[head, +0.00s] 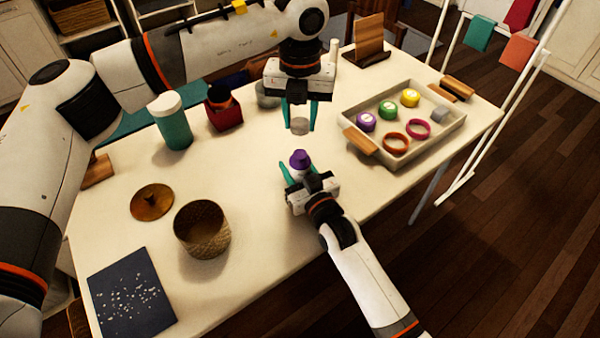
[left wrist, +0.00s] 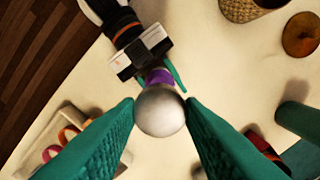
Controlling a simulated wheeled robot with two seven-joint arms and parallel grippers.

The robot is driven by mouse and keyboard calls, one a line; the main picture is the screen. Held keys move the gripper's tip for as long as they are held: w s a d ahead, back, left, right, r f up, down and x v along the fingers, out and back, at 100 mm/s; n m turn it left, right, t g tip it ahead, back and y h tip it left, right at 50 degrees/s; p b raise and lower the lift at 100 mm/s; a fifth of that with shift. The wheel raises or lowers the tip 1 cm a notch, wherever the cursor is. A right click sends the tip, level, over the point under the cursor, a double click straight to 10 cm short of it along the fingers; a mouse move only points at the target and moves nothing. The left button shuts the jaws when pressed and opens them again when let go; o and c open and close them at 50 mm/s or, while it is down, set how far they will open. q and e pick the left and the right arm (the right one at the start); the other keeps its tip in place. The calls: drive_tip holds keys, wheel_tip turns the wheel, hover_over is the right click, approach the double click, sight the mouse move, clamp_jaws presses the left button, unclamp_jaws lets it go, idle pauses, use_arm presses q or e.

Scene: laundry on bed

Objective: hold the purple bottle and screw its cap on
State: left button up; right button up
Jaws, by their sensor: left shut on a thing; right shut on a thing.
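My left gripper (head: 299,112) points down over the table and is shut on a silver-grey cap (head: 299,126). In the left wrist view the round cap (left wrist: 160,110) sits between the two teal fingertips. My right gripper (head: 298,176) is low at the table's near side, shut on the purple bottle (head: 299,158). The bottle looks upright, its top showing above the fingers and its lower part hidden by the gripper. The cap is apart from the bottle, above and beyond it in the head view. In the left wrist view the cap partly covers the bottle (left wrist: 157,77).
A tray (head: 443,142) with several coloured lids and rings stands to the right. A teal-and-white container (head: 173,124) and a red box (head: 224,115) stand to the left. A woven basket (head: 202,230), brown lid (head: 152,203) and dark speckled mat (head: 132,293) lie nearer left.

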use_arm(q)
hover_over(300, 154)
drive_tip(key=shift+f, duration=2.5)
drive_tip(key=shift+f, duration=0.9)
drive_tip(key=shift+f, duration=0.55)
